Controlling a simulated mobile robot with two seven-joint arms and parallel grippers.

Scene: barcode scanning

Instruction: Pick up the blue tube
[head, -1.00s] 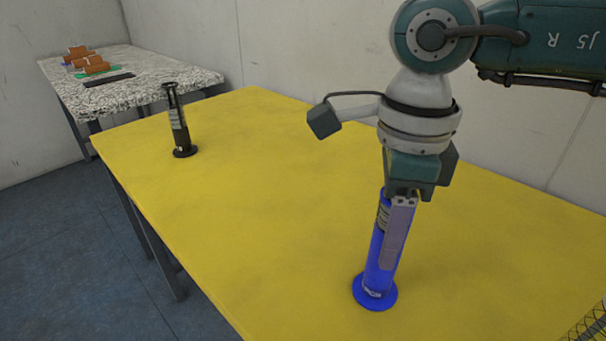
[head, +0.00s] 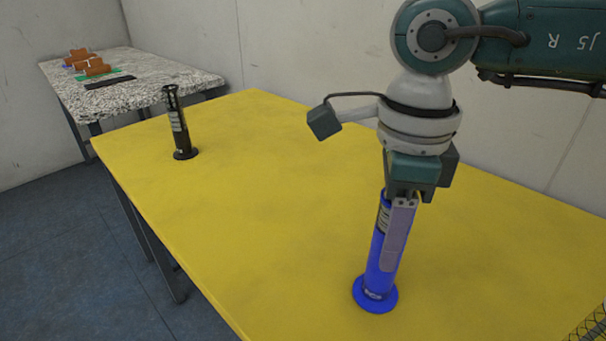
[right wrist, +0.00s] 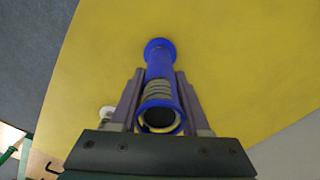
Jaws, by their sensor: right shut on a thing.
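The blue tube (head: 376,270) stands upright on its round base at the front right of the yellow table (head: 270,200). My right gripper (head: 398,230) comes down from above and is shut on the tube's upper part. In the right wrist view the blue tube (right wrist: 160,70) lies between the two fingers of my right gripper (right wrist: 162,95), its open dark end facing the camera. Whether its base touches the table I cannot tell. My left gripper is not in view.
A black tube (head: 178,130) stands at the back left of the yellow table. A speckled table (head: 140,70) with brown items (head: 95,67) and a dark flat thing (head: 109,82) is at the far left. A wire mesh thing (head: 590,325) shows at the lower right corner. The table's middle is clear.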

